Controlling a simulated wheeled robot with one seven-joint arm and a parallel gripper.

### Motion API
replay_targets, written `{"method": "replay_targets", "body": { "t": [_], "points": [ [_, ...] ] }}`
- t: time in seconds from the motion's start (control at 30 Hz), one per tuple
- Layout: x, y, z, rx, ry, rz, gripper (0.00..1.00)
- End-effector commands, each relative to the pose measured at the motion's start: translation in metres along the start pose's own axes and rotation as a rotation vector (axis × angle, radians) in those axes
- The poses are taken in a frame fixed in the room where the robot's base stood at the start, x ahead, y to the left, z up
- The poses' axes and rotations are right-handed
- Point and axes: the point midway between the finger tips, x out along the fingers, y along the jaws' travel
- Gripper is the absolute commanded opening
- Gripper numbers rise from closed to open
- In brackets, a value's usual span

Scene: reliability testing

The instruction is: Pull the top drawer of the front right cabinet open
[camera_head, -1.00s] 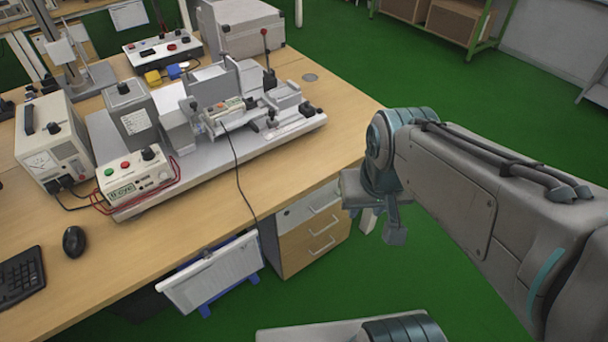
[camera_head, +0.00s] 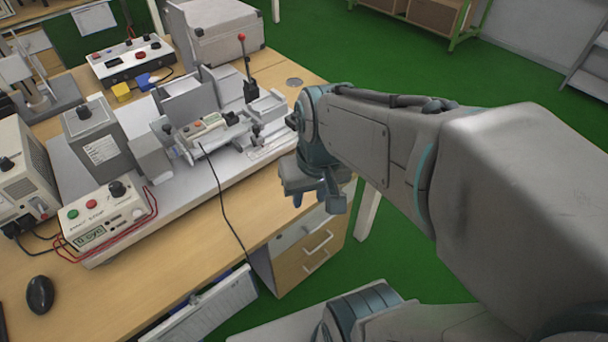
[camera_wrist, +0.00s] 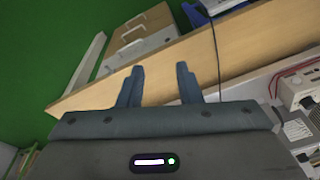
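The front right cabinet (camera_head: 287,272) stands under the desk's right end, with a light grey top drawer (camera_head: 294,235) above wooden lower drawers. The top drawer looks shut. In the head view my gripper partly covers it, and its handle is hard to make out. In the wrist view the cabinet appears upside down at upper left, with the grey top drawer (camera_wrist: 141,51) nearest the desk edge and several bar handles. My gripper (camera_head: 318,199) hangs beside the desk's front edge, above and in front of the cabinet. Its two fingers (camera_wrist: 159,75) are apart with nothing between them.
The wooden desktop (camera_head: 190,240) overhangs the cabinet and lies close to my fingers in the wrist view. A test fixture (camera_head: 180,150) stands on it. A black cable (camera_head: 225,205) hangs over the edge. A white panel (camera_head: 212,312) hangs left of the cabinet. Green floor lies open to the right.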

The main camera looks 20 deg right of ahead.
Motion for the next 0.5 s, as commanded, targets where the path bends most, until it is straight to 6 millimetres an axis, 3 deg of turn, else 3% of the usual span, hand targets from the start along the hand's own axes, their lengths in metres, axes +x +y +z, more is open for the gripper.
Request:
{"method": "replay_targets", "body": {
  "t": [0.03,0.3,0.5],
  "points": [
    [0.024,0.005,0.002,0.028,-0.048,-0.023,0.32],
    [0.121,0.026,-0.005,0.159,-0.270,-0.289,0.32],
    [0.190,0.053,-0.016,0.288,-0.315,-0.551,0.32]
  ]
}}
